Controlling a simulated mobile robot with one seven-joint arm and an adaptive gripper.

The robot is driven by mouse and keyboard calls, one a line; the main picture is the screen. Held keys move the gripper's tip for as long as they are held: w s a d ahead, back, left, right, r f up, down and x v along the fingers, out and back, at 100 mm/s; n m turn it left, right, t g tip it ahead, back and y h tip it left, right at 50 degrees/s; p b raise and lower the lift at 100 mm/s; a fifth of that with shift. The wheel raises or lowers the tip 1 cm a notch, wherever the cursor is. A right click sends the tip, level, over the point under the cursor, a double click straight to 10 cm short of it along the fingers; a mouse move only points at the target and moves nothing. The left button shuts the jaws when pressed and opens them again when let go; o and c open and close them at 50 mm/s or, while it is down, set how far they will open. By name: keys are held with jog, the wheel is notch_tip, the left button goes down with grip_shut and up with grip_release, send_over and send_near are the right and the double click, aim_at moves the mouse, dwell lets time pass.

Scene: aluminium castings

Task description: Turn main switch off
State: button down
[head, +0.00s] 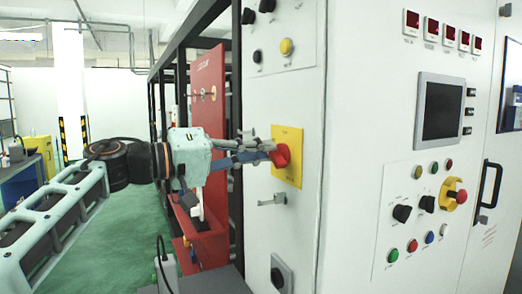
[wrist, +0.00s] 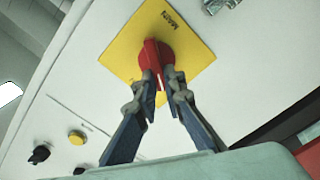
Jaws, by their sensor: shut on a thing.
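The main switch is a red rotary knob (head: 282,156) on a yellow plate (head: 290,172), mounted on the white cabinet's left panel in the head view. In the wrist view the red knob (wrist: 156,57) sits at the middle of the yellow plate (wrist: 190,45), which bears the word MAIN. My gripper (head: 268,151) reaches the knob from the left. In the wrist view my gripper's fingertips (wrist: 160,84) are closed on the near part of the knob, one on each side. The fingers hide part of the knob.
A metal latch (head: 272,200) sticks out below the yellow plate. A red emergency button (head: 460,197) and a screen (head: 440,110) are on the right panel. A red panel (head: 207,95) stands behind my gripper.

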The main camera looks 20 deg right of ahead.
dwell(0.3)
jog(key=c, duration=2)
grip_release()
jog(key=a, duration=1.2)
jog(key=shift+s, duration=0.25)
